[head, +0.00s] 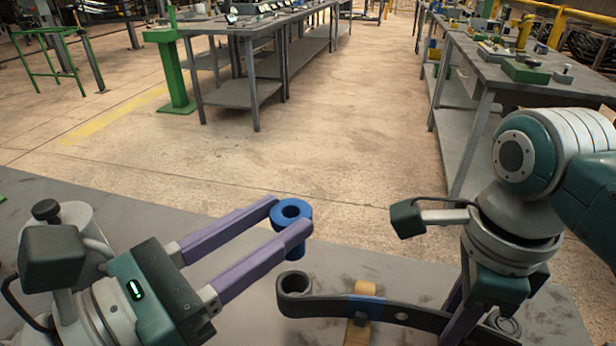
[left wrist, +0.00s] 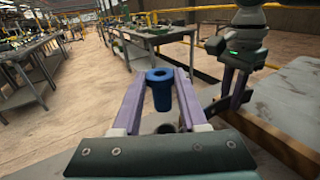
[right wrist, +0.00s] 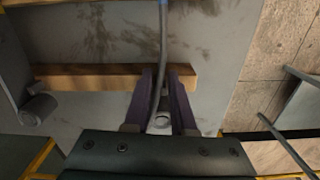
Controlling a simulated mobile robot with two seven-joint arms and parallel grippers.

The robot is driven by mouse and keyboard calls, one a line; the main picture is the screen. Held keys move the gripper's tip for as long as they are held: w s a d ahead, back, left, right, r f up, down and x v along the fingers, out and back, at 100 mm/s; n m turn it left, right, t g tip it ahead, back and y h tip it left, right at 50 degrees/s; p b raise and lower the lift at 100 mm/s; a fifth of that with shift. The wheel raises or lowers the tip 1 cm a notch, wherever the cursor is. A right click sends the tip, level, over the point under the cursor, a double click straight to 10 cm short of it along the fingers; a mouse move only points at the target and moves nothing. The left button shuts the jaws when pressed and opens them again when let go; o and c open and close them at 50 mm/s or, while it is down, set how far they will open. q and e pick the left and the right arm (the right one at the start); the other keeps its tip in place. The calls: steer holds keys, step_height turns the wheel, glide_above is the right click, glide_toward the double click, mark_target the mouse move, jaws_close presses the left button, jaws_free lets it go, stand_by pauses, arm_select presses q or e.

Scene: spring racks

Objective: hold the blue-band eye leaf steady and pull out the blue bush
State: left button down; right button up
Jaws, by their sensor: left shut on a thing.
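The blue bush (head: 291,212) is a flanged blue sleeve, upright, between the fingertips of my left gripper (head: 290,222). It also shows in the left wrist view (left wrist: 160,92). It is clear of the eye, with its lower end above it. The blue-band eye leaf (head: 330,304) is a dark curved strip with a rolled eye (head: 294,284) at its left end and a blue band (head: 366,306). The eye looks empty. My right gripper (right wrist: 164,80) has its fingers close on both sides of the leaf's edge and appears shut on it, right of the band.
A wooden block (head: 359,328) lies under the leaf on the grey bench top (head: 200,215). A grey rolled piece (right wrist: 38,108) lies at the left in the right wrist view. Other workbenches (head: 250,50) stand beyond, across open floor.

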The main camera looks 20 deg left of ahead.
steer(key=shift+o, duration=1.3)
